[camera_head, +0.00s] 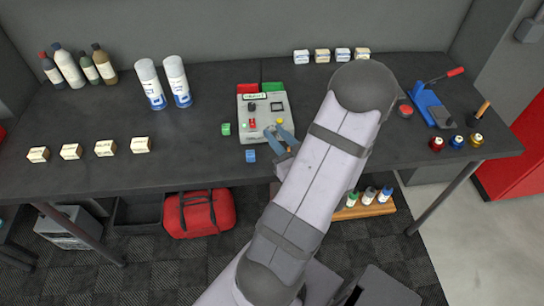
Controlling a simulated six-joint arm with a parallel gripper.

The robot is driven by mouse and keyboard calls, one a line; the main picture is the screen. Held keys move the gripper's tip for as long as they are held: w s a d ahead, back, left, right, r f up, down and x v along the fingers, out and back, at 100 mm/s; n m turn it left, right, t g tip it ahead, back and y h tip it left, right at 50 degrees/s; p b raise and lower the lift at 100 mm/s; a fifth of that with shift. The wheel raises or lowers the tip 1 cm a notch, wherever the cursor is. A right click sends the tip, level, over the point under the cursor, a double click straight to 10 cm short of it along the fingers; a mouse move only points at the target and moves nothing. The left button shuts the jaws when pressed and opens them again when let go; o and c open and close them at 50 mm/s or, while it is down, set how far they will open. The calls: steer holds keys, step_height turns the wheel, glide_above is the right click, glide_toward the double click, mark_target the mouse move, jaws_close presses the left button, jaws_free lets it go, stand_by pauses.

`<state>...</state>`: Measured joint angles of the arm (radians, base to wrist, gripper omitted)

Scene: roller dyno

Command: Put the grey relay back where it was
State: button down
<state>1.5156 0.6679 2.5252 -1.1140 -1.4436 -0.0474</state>
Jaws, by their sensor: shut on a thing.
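My gripper (277,134) is over the lower right part of a light grey panel box (245,139), at its front right edge. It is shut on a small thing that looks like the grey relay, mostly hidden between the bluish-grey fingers. The box carries a black block (252,107), a red block (252,123) and another dark part (277,106). A yellow spot (280,121) shows by the fingertips. A green relay (226,129) lies on the table left of the box, and a blue relay (250,156) lies in front of it. I cannot tell which socket is empty.
Spray cans (176,82) and bottles (67,68) stand at the back left. Small labelled boxes (105,148) stand in a row at the front left. A blue press (432,107) and small jars (457,141) are at the right.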

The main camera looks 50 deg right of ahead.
steer(key=shift+f+p, duration=0.4)
steer(key=shift+f, duration=2.75)
steer(key=shift+f+p, duration=0.35)
steer(key=shift+f, duration=1.5)
steer(key=shift+f, duration=0.1)
steer(key=shift+f, duration=0.1)
steer(key=c, duration=1.5)
jaws_free()
steer(key=shift+c, duration=0.2)
